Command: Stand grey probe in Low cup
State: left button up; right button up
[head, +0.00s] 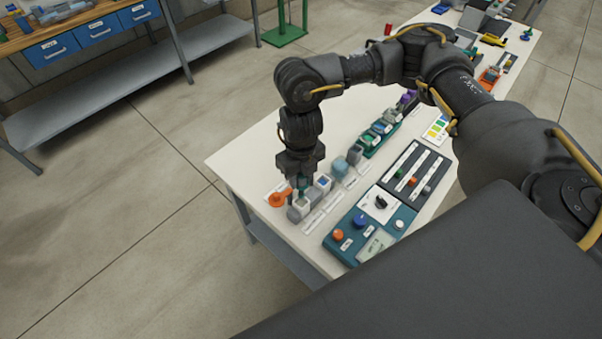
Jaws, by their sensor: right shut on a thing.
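My right gripper (301,184) points down at the near left end of the white table, just above a row of small grey cups. It is shut on a slim probe, mostly hidden by the fingers; the bit that shows looks dark teal or grey, so I cannot be sure of its colour. A grey cup (298,212) is right under the gripper. I cannot tell whether the probe's tip is inside it. More cups stand behind it, one (323,183) with a blue mark. Their labels are too small to read, so I cannot tell which is Low. My left gripper is not in view.
An orange round part (278,199) lies left of the cups. A green rack (375,140) with several small pieces stands behind them. A teal control panel (352,228) and a dark slider panel (412,172) are to the right. The table (235,160) is bare at left.

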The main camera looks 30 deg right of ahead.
aim_at(301, 193)
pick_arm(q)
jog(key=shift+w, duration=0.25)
pick_arm(e)
jog(key=shift+m, duration=0.3)
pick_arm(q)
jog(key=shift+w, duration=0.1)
pick_arm(e)
jog(key=shift+f, duration=0.2)
